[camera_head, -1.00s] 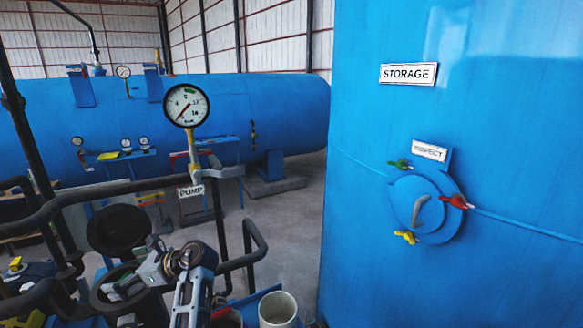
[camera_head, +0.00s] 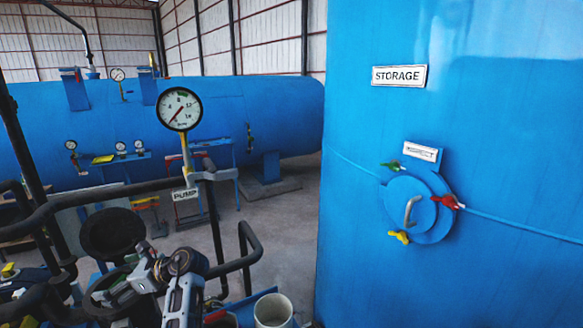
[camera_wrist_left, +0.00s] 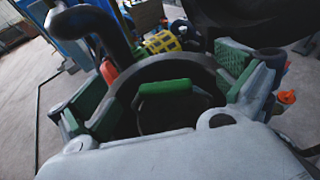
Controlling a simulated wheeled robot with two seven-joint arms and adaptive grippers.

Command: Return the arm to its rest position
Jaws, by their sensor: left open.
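My left arm comes up from the bottom of the head view. Its gripper (camera_head: 112,294) points left, over a black round opening below a raised black lid (camera_head: 113,233). In the left wrist view the two green-padded fingers (camera_wrist_left: 168,88) stand wide apart, with nothing pinched between them. Between and beyond them show a dark round rim and a green bar-like piece (camera_wrist_left: 168,87) inside it. I cannot tell whether the fingers touch the rim. My right gripper is in neither view.
Dark pipes (camera_head: 100,190) run close behind and beside the gripper, with a pressure gauge (camera_head: 179,108) above. A pale open cylinder (camera_head: 274,312) stands right of the arm. The blue storage tank (camera_head: 480,120) fills the right side. Open floor lies behind.

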